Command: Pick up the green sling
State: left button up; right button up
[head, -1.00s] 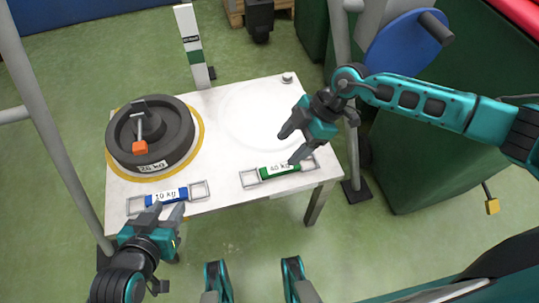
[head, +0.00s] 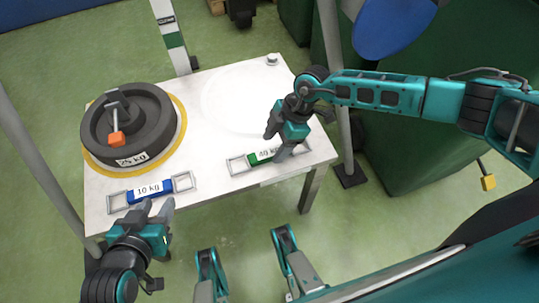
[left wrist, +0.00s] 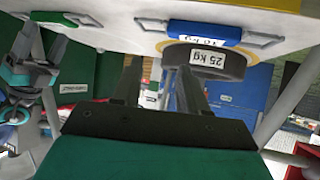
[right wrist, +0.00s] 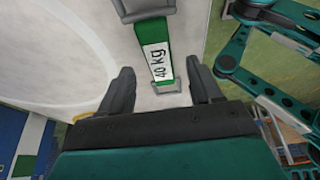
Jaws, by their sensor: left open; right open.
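The green sling (head: 256,158) lies on the white table near its front right edge, with a white 40 kg label and a metal loop at each end. My right gripper (head: 275,142) is open and above the sling, hiding part of it. In the right wrist view the sling (right wrist: 152,38) runs between and beyond the open fingers (right wrist: 158,88), and nothing is held. My left gripper (head: 157,212) is open and empty at the table's front left edge, just in front of the blue sling (head: 151,192). The left wrist view shows its two fingers (left wrist: 160,75) apart.
The blue sling is labelled 10 kg. A dark 25 kg weight (head: 110,143) with an orange-tipped part stands on a yellow ring at the table's left. A pale circle (head: 235,100) on the table is empty. A post (head: 340,120) stands right of the table.

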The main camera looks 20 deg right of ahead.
aim_at(270, 155)
jog(key=x, duration=0.2)
jog(key=shift+a+f+b, duration=0.2)
jog(key=shift+f+b, duration=0.1)
jog(key=shift+b, duration=0.05)
grip_shut()
